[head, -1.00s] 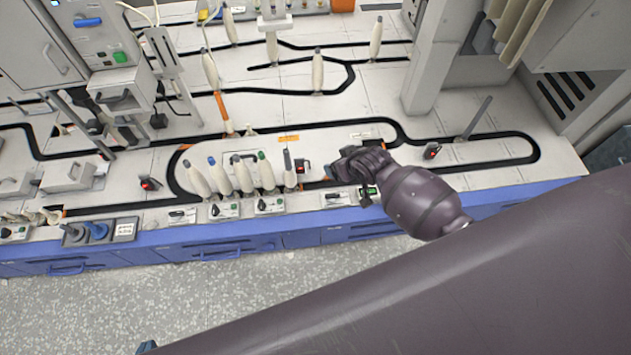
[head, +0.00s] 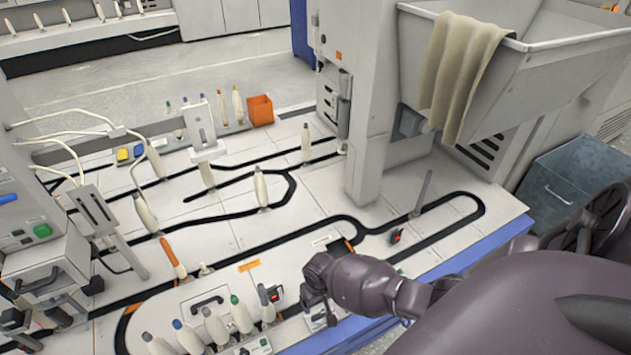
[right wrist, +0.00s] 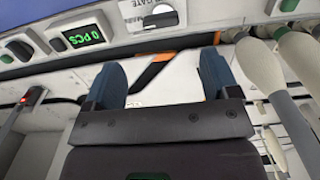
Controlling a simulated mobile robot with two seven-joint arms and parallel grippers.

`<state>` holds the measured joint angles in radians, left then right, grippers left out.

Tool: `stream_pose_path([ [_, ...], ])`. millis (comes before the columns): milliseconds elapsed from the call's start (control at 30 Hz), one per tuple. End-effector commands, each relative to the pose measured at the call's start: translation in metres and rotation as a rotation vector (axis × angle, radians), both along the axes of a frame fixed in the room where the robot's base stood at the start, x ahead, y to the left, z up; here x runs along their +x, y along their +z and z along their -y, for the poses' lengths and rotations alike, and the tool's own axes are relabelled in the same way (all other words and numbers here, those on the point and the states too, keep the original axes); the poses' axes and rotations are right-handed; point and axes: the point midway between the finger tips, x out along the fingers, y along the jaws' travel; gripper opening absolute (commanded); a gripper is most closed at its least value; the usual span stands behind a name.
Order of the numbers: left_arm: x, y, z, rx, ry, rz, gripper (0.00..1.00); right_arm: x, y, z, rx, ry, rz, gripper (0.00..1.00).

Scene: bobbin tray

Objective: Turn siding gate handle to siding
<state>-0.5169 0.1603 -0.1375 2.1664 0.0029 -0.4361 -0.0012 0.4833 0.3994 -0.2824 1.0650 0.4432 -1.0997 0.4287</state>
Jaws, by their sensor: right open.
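In the head view my right gripper (head: 316,290) hangs over the table's front edge, partly covering a small white panel (head: 318,318). An orange and black strip (right wrist: 152,70) shows between the fingers. My left gripper is not in view.
Bobbins (head: 216,328) with coloured tips stand left of my right gripper. A green "0 PCS" display (right wrist: 83,36) is at upper left in the wrist view. An orange bin (head: 260,110) is farther back.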

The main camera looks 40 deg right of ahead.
Motion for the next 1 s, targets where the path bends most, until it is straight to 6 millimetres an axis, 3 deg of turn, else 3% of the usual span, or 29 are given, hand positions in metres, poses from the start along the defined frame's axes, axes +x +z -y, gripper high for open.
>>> stream_pose_path([
  [33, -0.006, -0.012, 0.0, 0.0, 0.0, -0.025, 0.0, -0.006, -0.017, -0.001, 0.0, 0.001, -0.013, 0.81],
  [233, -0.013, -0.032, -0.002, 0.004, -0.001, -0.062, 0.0, -0.008, -0.054, -0.001, 0.0, 0.001, -0.017, 0.81],
  [433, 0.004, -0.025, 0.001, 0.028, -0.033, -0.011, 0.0, -0.006, -0.081, -0.001, 0.001, 0.002, -0.012, 0.81],
  [633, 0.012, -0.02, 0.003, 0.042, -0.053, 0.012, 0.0, -0.003, -0.092, -0.001, 0.001, 0.002, -0.005, 0.81],
  [1000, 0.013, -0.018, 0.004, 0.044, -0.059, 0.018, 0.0, -0.001, -0.092, -0.001, 0.001, 0.002, 0.0, 0.78],
])
